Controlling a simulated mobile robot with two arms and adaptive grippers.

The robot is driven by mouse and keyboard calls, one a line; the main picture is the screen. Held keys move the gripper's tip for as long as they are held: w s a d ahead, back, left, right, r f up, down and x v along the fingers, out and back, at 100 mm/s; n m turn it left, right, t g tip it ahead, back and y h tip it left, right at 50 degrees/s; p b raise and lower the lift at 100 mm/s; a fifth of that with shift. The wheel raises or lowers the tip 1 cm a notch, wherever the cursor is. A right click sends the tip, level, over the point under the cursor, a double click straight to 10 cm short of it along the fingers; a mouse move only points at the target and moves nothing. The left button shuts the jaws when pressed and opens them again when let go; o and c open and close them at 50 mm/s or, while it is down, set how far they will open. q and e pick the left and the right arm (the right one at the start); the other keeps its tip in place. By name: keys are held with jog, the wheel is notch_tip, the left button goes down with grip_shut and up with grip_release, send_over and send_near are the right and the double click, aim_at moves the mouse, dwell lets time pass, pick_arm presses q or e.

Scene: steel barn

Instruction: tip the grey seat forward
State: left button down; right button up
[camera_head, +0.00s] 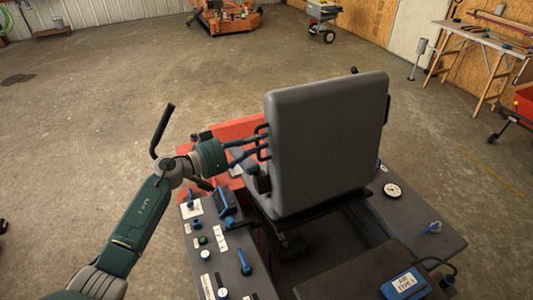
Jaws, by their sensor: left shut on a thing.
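The grey seat (325,145) stands in the middle of the head view, mounted on the red and dark grey machine. I see the back of its tall backrest, which is close to upright. My left gripper (262,148) reaches in from the left and is shut at the backrest's left side, by a dark loop-like bar there. The backrest edge and the bar partly hide the fingertips, so the exact grip point is unclear. Part of the cushion (246,160) shows low on the left. My right gripper is not in view.
A console (213,240) with knobs and levers lies left of the seat. A panel with a gauge (392,190) lies right, and a labelled box (405,284) in front. A black lever (162,130) rises near my left wrist. Open concrete floor (120,80) surrounds the machine.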

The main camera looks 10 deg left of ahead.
pick_arm(q)
jog(key=w+a+r+n+b, duration=0.2)
jog(key=w+a+r, duration=0.3)
jog(key=w, duration=0.5)
jog(key=shift+w+a+g+b, duration=0.4)
jog(key=shift+a+b, duration=0.35)
jog(key=shift+a, duration=0.4)
jog(key=shift+r, duration=0.1)
